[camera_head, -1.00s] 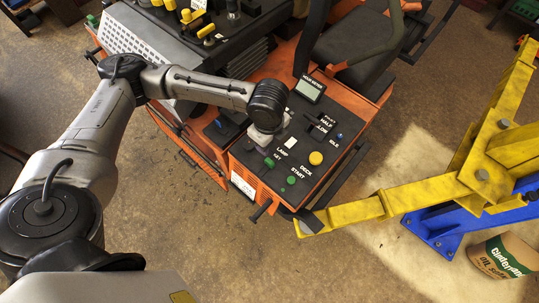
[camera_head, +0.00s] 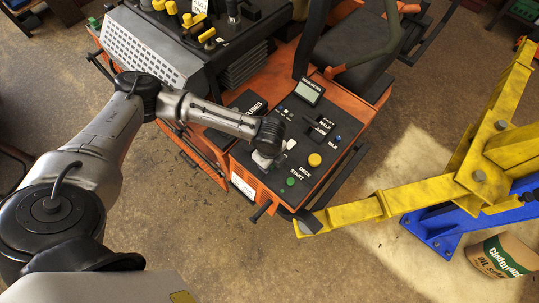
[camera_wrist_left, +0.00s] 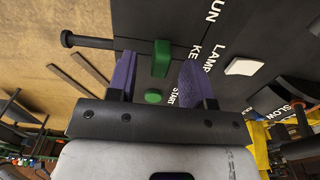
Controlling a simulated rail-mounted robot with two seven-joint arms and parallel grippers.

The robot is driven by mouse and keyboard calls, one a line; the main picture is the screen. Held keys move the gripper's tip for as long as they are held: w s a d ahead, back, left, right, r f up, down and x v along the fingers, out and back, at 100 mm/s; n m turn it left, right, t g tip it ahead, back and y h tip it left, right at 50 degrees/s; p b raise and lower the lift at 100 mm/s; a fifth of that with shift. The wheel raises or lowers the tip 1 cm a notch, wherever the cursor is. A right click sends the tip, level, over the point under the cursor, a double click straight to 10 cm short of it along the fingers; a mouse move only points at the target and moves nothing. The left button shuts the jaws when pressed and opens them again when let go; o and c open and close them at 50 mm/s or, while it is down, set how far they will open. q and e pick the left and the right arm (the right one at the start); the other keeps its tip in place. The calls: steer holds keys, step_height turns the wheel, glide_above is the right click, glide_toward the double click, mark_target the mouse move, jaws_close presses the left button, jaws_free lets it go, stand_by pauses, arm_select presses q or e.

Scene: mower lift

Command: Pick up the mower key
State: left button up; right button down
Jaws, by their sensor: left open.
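The mower key (camera_wrist_left: 160,58) is a green upright tab on the black control panel (camera_head: 318,152), beside lettering that starts "KE". In the left wrist view it shows between the two purple fingers of my left gripper (camera_wrist_left: 157,74), which is open around its line with gaps on both sides. I cannot tell how far the fingertips are above the panel. In the head view my left gripper (camera_head: 264,160) is over the panel's lower left part and hides the key. My right gripper is not in view.
A round green START button (camera_head: 291,182) and a white LAMP switch (camera_wrist_left: 243,66) are close to the key. A yellow DECK knob (camera_head: 314,160) is to the right. A yellow lift arm (camera_head: 420,195) stands right of the mower. Floor is clear below the panel.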

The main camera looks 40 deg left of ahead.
arm_select(q)
steer(key=shift+f, duration=0.9)
steer(key=shift+c, duration=0.5)
jaws_close()
